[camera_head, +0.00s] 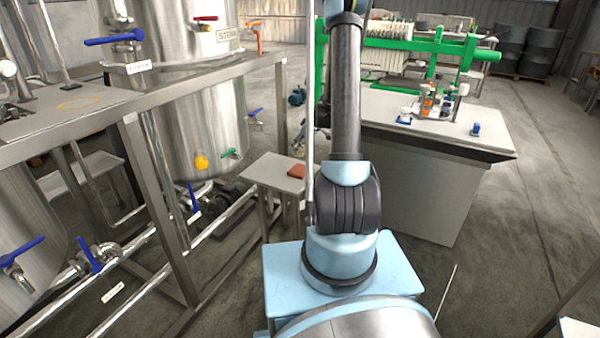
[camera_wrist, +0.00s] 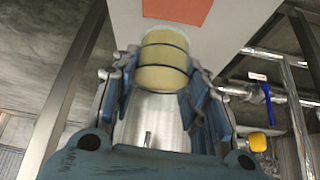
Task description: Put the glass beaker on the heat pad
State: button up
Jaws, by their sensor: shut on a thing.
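My gripper (camera_wrist: 160,85) shows in the wrist view, its two fingers on either side of the glass beaker (camera_wrist: 165,62) and shut on it. The beaker looks pale yellow with dark bands around it. The heat pad is a flat orange-red square (camera_wrist: 178,10) at the top edge of the wrist view, partly cut off, apart from the beaker in the picture. In the head view the heat pad (camera_head: 297,171) lies on the right part of a small grey table (camera_head: 262,172). My gripper and the beaker cannot be made out in the head view.
A steel tank (camera_head: 195,100) with valves stands behind a metal frame (camera_head: 150,170) on the left. A white-topped bench (camera_head: 385,108) with small bottles (camera_head: 430,100) stands right of my arm. The small table's top is clear around the pad. Open floor lies at right.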

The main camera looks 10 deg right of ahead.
aim_at(302, 155)
jog(key=n+g, duration=0.1)
jog(key=r+n+y, duration=0.1)
jog(key=n, duration=0.1)
jog(key=shift+s+g, duration=0.15)
jog(key=shift+g, duration=0.25)
jog(key=n, duration=0.1)
jog(key=r+n+g, duration=0.1)
jog(key=n+g, duration=0.1)
jog(key=n, duration=0.1)
jog(key=shift+s+r+y, duration=0.2)
jog(key=shift+s+y, duration=0.1)
jog(key=shift+s, duration=0.05)
jog(key=shift+f, duration=4.95)
jog(key=o, duration=1.2)
